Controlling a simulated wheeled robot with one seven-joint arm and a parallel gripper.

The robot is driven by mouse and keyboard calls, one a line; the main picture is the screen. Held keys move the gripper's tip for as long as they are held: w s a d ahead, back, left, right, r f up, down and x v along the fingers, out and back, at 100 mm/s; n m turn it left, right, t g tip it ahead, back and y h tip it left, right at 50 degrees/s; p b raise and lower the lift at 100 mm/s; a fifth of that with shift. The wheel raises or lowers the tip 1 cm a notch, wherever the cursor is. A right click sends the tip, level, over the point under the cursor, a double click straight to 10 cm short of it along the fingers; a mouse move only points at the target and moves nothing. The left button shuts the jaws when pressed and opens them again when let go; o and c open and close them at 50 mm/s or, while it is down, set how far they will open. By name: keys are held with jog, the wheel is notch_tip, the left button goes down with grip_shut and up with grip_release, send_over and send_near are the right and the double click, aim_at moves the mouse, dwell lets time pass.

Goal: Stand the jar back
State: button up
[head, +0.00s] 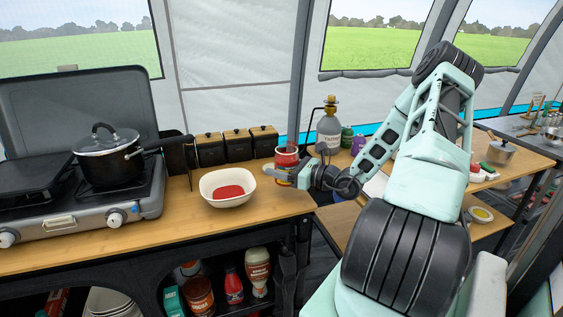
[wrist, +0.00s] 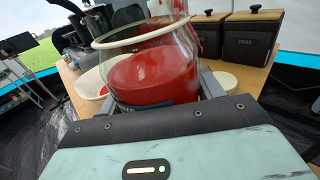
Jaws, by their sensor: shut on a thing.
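The glass jar (head: 287,157) with red sauce inside is at the right end of the wooden counter. It looks close to upright, and I cannot tell whether its base touches the counter. My gripper (head: 287,174) is shut on the jar low on its body. In the wrist view the jar (wrist: 152,75) fills the middle, with its pale rim toward the camera and red smears on the inside of the glass. A white bowl (head: 213,194) with red sauce in it stands left of the jar. It is partly hidden behind the jar in the wrist view (wrist: 86,84).
Dark canisters with wooden lids (head: 237,148) stand behind the bowl. A stove (head: 75,225) with a lidded pot (head: 107,162) is at the left. A gas bottle (head: 328,128) stands behind my gripper. A small pale round thing (wrist: 226,80) lies right of the jar.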

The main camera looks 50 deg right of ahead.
jog(key=shift+f, duration=2)
jog(key=shift+f, duration=0.1)
jog(key=o, duration=1.4)
jog(key=shift+f, duration=0.1)
jog(key=shift+o, duration=0.2)
jog(key=shift+r, duration=0.2)
jog(key=b+v, duration=0.1)
jog(key=v, duration=1.1)
jog(key=shift+b, duration=0.4)
